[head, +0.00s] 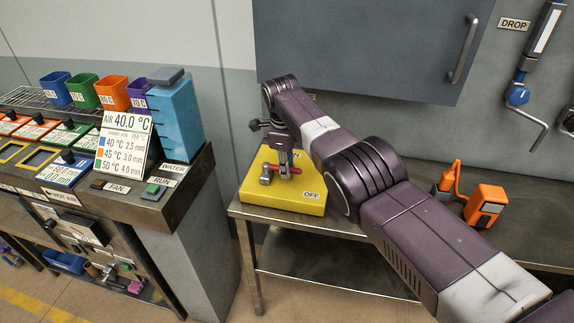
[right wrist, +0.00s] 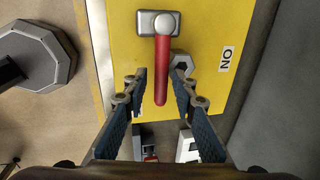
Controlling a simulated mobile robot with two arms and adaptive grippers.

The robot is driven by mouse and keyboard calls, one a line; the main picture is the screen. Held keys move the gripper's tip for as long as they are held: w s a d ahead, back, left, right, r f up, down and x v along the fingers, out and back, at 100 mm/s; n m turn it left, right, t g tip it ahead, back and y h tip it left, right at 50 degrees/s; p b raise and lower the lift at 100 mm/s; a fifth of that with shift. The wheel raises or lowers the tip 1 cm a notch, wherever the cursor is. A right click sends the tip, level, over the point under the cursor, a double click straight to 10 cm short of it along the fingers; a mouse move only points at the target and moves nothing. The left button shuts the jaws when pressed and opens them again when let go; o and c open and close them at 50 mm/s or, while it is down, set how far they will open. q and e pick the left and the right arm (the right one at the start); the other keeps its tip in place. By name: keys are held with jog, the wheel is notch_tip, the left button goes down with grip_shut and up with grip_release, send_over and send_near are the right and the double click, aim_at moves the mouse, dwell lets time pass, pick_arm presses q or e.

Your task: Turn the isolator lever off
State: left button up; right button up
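The isolator is a yellow box (head: 262,200) on the metal bench in the head view. Its lever (head: 290,171) has a grey hub and a red handle. An OFF label (head: 311,195) shows at the front right; the ON label is mostly hidden behind my gripper. My right gripper (head: 281,166) points down over the lever. In the right wrist view, the red handle (right wrist: 162,75) lies between the two open fingers (right wrist: 160,78), with gaps on both sides. The ON label (right wrist: 226,58) is to the right of the handle. My left gripper is out of view.
A console with a blue container (head: 175,115) and a sign (head: 123,140) stands left of the bench. A grey cabinet (head: 360,45) hangs behind. An orange device (head: 485,203) sits on the bench to the right. A hex-shaped grey piece (right wrist: 181,64) sits beside the handle.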

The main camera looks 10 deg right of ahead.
jog(key=shift+o, duration=0.2)
jog(key=shift+s+a+r, duration=0.1)
jog(key=shift+r, duration=0.95)
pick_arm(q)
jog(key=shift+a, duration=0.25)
pick_arm(e)
notch_tip(320, 180, up, 10)
jog(key=s, duration=0.2)
jog(key=shift+a+f, duration=0.15)
jog(key=shift+a, duration=0.15)
